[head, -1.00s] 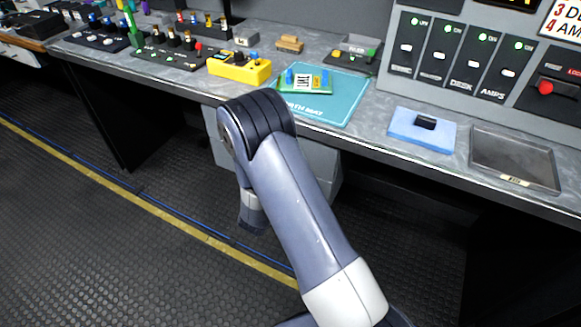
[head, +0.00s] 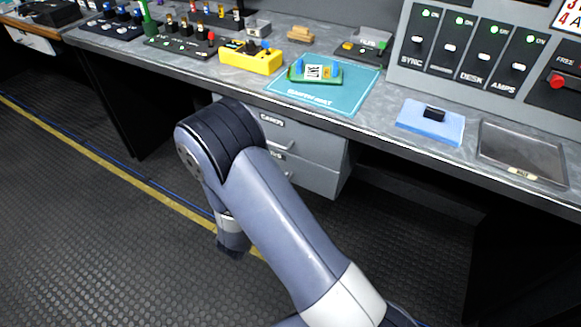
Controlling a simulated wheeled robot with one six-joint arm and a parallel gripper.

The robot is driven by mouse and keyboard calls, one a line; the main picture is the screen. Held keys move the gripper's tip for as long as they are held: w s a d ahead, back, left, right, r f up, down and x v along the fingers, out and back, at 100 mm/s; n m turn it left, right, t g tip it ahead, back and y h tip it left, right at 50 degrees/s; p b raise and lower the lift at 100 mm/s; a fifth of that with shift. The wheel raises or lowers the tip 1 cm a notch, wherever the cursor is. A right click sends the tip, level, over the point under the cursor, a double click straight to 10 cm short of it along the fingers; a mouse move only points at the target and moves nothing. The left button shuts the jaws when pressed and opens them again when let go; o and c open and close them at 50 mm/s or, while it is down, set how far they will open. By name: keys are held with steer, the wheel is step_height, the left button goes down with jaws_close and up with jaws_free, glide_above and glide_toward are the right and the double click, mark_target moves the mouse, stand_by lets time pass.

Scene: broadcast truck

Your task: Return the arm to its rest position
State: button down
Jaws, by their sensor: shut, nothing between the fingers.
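My arm rises from the bottom of the head view, with its blue-grey upper link and dark ribbed elbow in front of the desk. Beyond the elbow, a lower part of my arm hangs down over the dark floor, clear of the desk. The fingers of my gripper do not show. I see nothing held by the visible part of the arm.
The grey desk (head: 378,121) carries a teal mat (head: 345,95) with a green tray (head: 318,84), a yellow box (head: 250,58), a blue pad (head: 430,122) and a dark framed tray (head: 523,150). Drawers (head: 318,178) stand under the desk near my elbow. The floor at left is clear.

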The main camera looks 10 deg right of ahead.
steer(key=shift+v, duration=1.35)
